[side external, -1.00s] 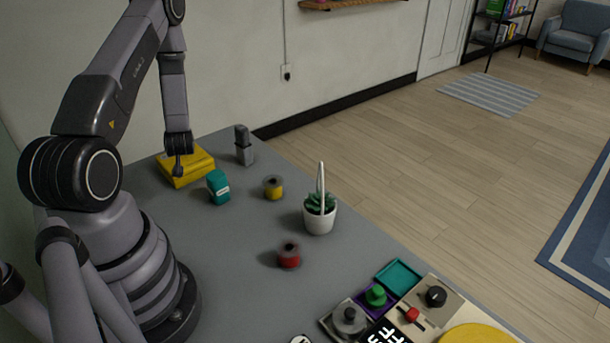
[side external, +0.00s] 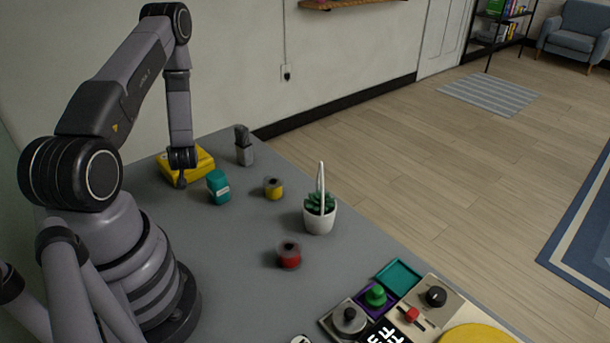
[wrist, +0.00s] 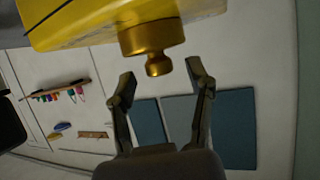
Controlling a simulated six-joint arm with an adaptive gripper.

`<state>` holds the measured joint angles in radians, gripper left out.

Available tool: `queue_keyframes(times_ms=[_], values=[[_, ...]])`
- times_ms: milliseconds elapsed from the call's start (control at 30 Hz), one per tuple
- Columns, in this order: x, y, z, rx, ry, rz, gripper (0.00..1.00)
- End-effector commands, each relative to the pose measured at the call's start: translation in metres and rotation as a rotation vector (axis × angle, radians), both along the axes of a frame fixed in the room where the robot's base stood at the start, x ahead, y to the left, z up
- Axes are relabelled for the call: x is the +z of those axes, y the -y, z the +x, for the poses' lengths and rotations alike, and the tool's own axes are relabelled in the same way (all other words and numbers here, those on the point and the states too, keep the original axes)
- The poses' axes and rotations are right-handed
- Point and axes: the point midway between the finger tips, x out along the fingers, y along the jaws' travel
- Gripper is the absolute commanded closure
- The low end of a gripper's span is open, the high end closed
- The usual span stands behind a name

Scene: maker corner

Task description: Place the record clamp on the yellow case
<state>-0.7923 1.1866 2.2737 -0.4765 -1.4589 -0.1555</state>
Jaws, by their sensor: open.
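The yellow case (side external: 204,162) lies at the far left of the grey table in the side view. It also fills the top left of the wrist view (wrist: 75,22). The brass record clamp (wrist: 150,38) rests against the case's surface in the wrist view, its knob pointing toward my gripper. I cannot make the clamp out in the side view, where my arm covers part of the case. My gripper (wrist: 161,73) is open and empty, its fingertips on either side of and just short of the knob. In the side view my gripper (side external: 181,180) is at the case.
A teal container (side external: 218,186), a dark grey holder (side external: 244,150) and a yellow spool (side external: 273,187) stand close to the case. A potted plant (side external: 319,218) and a red spool (side external: 289,256) stand farther off.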

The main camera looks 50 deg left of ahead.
Motion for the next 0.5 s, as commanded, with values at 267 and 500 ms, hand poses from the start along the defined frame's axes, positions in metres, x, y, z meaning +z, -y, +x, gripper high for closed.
queue_keyframes(times_ms=[267, 500], values=[[0.005, 0.007, -0.001, -0.002, -0.001, -0.002, 0.47], [0.021, 0.044, -0.011, -0.005, -0.002, -0.002, 0.47]])
